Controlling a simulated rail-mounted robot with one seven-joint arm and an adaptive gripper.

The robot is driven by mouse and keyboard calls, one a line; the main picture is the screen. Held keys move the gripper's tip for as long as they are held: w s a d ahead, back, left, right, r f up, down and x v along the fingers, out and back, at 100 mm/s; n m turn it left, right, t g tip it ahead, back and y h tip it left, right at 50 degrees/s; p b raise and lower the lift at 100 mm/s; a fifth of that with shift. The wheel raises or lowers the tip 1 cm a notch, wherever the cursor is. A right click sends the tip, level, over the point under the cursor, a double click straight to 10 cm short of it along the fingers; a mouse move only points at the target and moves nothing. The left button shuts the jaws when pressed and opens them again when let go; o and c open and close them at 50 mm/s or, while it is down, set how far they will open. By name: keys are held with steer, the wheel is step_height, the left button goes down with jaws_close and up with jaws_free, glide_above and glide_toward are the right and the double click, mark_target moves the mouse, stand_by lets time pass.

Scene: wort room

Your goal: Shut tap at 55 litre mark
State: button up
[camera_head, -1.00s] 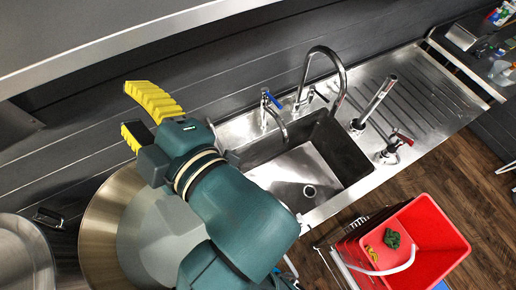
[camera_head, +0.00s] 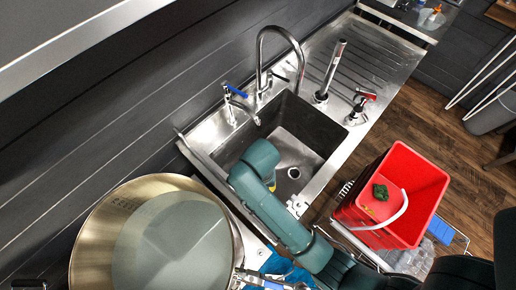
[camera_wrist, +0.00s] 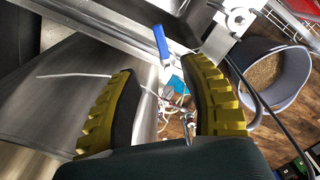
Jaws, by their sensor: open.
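A wide steel pot (camera_head: 88,245) with pale grey liquid (camera_head: 170,245) stands at the lower left in the head view; I cannot read a litre mark. A blue-handled tap (camera_head: 232,95) stands at the sink's back left. A metal fitting (camera_head: 262,280) with a bluish part is at the pot's lower right. In the wrist view my gripper (camera_wrist: 158,72) is open and empty, its yellow ridged fingers apart. A blue lever (camera_wrist: 160,44) shows beyond the fingertips, not held. Which fitting it belongs to is unclear. My fingers are mostly hidden behind my arm in the head view.
A steel sink (camera_head: 300,120) with a tall curved spout (camera_head: 282,30) is right of the pot. A red-handled fitting (camera_head: 362,103) and upright pipe (camera_head: 331,72) stand by the drainboard (camera_head: 380,50). A red crate (camera_head: 413,190) with a pale hose is at right.

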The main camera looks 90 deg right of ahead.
step_height(320, 180, down, 13)
steer(key=shift+r, duration=0.1)
jaws_close()
steer(key=shift+a, duration=0.1)
stand_by(0.3)
